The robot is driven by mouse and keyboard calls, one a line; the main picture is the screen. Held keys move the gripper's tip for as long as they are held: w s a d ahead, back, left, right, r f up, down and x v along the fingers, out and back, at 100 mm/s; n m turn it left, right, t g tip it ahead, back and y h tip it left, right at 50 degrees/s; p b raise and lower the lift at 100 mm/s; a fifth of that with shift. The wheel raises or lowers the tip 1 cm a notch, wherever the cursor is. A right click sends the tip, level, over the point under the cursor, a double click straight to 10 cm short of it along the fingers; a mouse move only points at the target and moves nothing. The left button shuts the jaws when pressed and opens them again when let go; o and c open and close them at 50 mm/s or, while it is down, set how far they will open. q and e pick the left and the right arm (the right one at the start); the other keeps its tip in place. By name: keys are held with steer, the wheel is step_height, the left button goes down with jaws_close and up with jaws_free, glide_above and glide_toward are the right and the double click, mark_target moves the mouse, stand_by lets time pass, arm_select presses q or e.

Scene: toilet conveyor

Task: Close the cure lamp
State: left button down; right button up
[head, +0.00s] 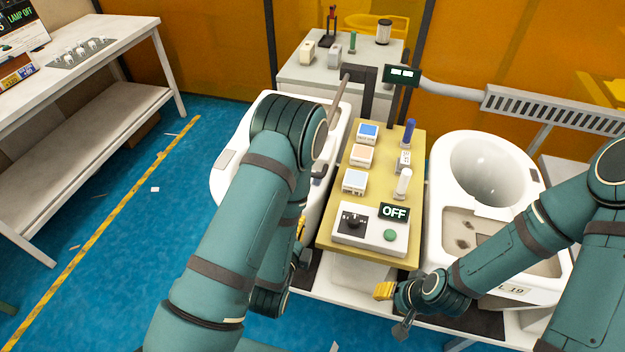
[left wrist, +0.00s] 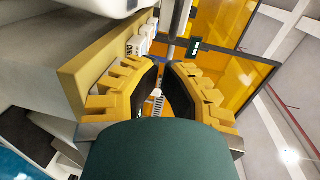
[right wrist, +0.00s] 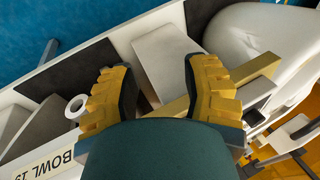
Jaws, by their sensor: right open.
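The cure lamp appears to be the long grey slatted panel (head: 555,108) on a pale arm (head: 450,88) above the right toilet bowl. A dark green box with lit marks (head: 401,74) sits at that arm's left end, and it also shows in the left wrist view (left wrist: 195,47). My left gripper (head: 301,228) is largely hidden behind my arm, left of the yellow bench. In the left wrist view (left wrist: 163,75) its fingers are partly apart with nothing between them. My right gripper (head: 393,298) is open and empty before the right toilet; its spread fingers show in the right wrist view (right wrist: 158,85).
A yellow bench (head: 412,165) carries several small boxes and a control box (head: 370,229) reading OFF. White toilet bowls stand left (head: 238,137) and right (head: 530,165) of it. A grey table (head: 300,72) stands behind. Blue floor (head: 130,230) is mostly clear at left.

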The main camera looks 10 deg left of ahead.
arm_select(q)
steer(key=w+b, duration=1.3)
steer(key=b, duration=0.1)
steer(key=shift+w+f, duration=0.35)
steer(key=shift+f, duration=0.05)
steer(key=shift+w+d, duration=0.15)
steer(key=shift+d, duration=0.05)
stand_by(0.4)
